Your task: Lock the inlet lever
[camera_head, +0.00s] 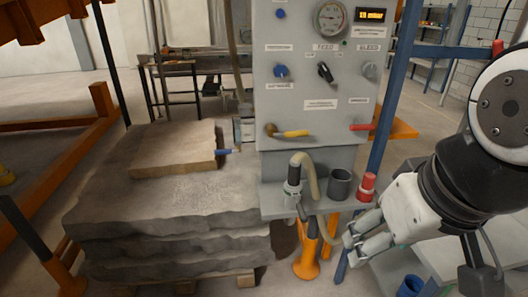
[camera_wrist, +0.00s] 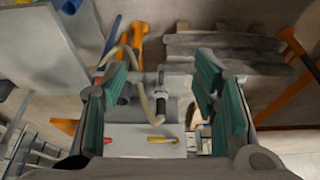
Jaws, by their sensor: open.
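A grey control panel (camera_head: 275,100) carries several levers and knobs. A yellow-handled lever (camera_head: 292,133) lies nearly level at its lower left, and a red-handled lever (camera_head: 361,127) sits at its lower right. A blue-handled lever (camera_head: 228,151) sticks out left of the panel, beside the stone. I cannot read which label names the inlet lever. My gripper (camera_head: 352,249) is low at the right, below the panel's shelf, open and empty, apart from every lever. In the wrist view the yellow lever (camera_wrist: 162,140) shows between and beyond the open fingers (camera_wrist: 163,75).
Stacked stone slabs (camera_head: 165,225) fill the left. A blue post (camera_head: 386,110) stands right of the panel.

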